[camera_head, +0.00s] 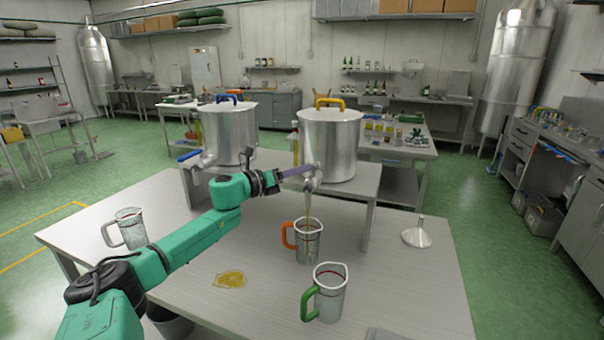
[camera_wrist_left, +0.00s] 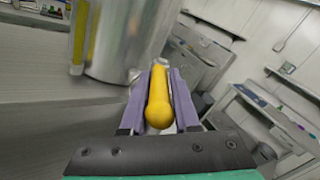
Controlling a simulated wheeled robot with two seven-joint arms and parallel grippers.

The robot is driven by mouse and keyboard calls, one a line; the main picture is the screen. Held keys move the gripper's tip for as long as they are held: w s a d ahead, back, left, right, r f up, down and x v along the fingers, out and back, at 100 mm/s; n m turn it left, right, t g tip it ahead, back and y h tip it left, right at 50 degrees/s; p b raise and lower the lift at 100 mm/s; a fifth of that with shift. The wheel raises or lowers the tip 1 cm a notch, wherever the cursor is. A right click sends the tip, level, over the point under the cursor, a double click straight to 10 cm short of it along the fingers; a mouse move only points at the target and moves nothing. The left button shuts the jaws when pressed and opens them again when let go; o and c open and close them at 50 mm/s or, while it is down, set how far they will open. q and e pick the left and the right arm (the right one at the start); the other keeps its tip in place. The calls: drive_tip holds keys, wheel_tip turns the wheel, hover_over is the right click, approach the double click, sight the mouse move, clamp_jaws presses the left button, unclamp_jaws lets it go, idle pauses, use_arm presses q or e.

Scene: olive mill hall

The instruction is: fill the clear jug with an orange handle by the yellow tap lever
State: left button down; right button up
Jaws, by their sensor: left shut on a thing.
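The clear jug with an orange handle (camera_head: 308,246) stands upright on the table under the tap (camera_head: 311,180) of the steel tank with a yellow lid handle (camera_head: 331,140). My left gripper (camera_head: 295,172) is at this tap. In the left wrist view its purple fingers are shut on the yellow tap lever (camera_wrist_left: 158,100). In the head view the fingers hide the lever. My right gripper is out of view.
A green-handled jug (camera_head: 327,294) stands close in front, and another clear jug (camera_head: 131,228) at the left. A yellow puddle (camera_head: 230,279) and a funnel (camera_head: 418,234) are on the table (camera_head: 400,285). A second tank (camera_head: 229,134) has a blue lever (camera_head: 188,155).

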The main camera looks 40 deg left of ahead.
use_arm(q)
drive_tip(key=shift+w+a+r+m+g+h+p, duration=0.15)
drive_tip(key=shift+a+r+m+h+p, duration=0.1)
drive_tip(key=shift+h, duration=0.2)
drive_tip(key=shift+a+r+m+g+h+p, duration=0.15)
drive_tip(key=shift+m+h, duration=0.1)
drive_tip(key=shift+h, duration=0.2)
drive_tip(key=shift+a+f+m+h, duration=0.15)
drive_tip(key=shift+f+m+h, duration=0.05)
drive_tip(key=shift+m+h, duration=0.35)
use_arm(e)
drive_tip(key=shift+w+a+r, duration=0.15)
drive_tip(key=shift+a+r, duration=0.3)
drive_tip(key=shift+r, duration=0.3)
use_arm(q)
drive_tip(key=shift+g, duration=0.3)
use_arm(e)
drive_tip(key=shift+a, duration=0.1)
use_arm(q)
drive_tip(key=c, duration=0.8)
unclamp_jaws()
drive_tip(key=shift+f+h, duration=0.15)
drive_tip(key=shift+h, duration=0.2)
drive_tip(key=shift+o, duration=0.2)
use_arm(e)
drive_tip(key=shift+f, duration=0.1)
